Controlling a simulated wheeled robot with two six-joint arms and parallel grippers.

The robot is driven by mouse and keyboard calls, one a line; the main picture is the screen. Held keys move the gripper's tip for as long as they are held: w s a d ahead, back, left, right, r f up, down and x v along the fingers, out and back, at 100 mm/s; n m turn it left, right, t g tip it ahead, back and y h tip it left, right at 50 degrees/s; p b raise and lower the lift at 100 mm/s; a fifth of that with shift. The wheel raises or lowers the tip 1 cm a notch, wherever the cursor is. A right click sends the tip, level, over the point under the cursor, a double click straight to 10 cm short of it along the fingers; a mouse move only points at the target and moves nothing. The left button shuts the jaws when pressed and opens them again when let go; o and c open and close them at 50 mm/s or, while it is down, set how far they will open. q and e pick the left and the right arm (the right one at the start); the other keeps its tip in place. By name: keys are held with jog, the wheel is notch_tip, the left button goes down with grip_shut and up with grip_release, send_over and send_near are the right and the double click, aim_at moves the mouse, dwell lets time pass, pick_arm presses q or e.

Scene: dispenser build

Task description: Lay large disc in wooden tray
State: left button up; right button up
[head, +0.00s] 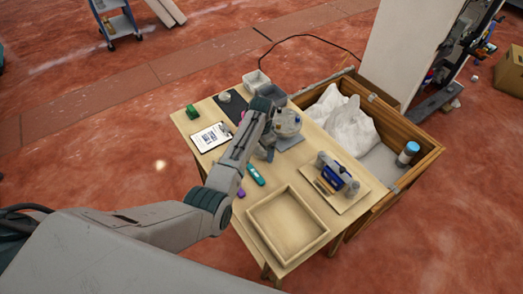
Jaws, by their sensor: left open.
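The wooden tray (287,222) lies empty at the near end of the table, square with low rims. My left arm reaches over the table, and my left gripper (268,149) is open, partly hidden behind my own forearm. It is close to a round, pale, clear-looking piece (288,122) on a grey mat. This piece may be the large disc or part of the dispenser; I cannot tell which. I see no contact clearly. My right gripper is not in view.
A clipboard (211,137), a green block (192,111), a teal tool (255,175) and grey bins (256,81) are on the table (181,122). A blue tool (336,176) stands on a board right of the tray. A wooden crate (427,158) with white sacks (352,127) adjoins the table.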

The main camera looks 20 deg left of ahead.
pick_arm(q)
jog(key=c, duration=1.6)
jog(key=shift+r, duration=0.1)
